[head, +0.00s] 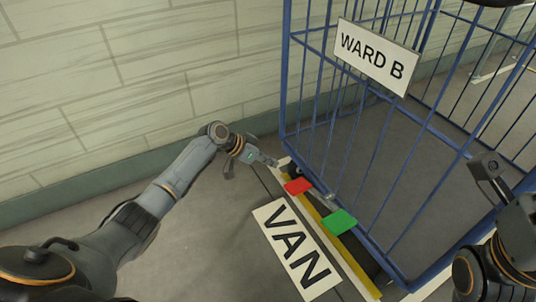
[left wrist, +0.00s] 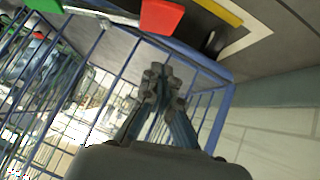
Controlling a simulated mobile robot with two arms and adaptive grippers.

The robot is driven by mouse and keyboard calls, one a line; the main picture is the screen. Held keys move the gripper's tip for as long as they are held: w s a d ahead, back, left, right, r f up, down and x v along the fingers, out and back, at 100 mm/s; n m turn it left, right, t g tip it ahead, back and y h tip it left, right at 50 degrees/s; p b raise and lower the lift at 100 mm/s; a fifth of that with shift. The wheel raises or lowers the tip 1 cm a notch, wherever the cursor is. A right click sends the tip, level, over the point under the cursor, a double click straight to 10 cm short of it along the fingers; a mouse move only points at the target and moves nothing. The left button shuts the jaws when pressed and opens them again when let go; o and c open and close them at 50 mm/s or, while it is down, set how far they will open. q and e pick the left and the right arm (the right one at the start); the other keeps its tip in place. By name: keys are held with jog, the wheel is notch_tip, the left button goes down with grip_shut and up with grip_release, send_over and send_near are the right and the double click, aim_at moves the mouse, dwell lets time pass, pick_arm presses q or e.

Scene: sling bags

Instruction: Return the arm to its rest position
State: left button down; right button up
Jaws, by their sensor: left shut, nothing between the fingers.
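My left arm reaches in from the left in the head view. Its gripper (head: 268,160) is shut and empty, beside the lower left corner of a blue wire cage (head: 284,90). In the left wrist view the fingertips (left wrist: 160,82) are together, with the blue bars (left wrist: 222,110) behind them. No sling bag can be made out clearly.
A white WARD B sign (head: 375,57) hangs on the cage. A red tag (head: 298,187) and a green tag (head: 339,222) lie along its lower edge. A VAN sign (head: 297,250) lies in front. A pale block wall (head: 130,70) stands behind; the floor (head: 205,235) beside my left arm is clear.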

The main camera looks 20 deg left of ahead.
pick_arm(q)
jog(key=shift+s+a+r, duration=0.2)
jog(key=shift+a+r, duration=0.1)
dwell(0.4)
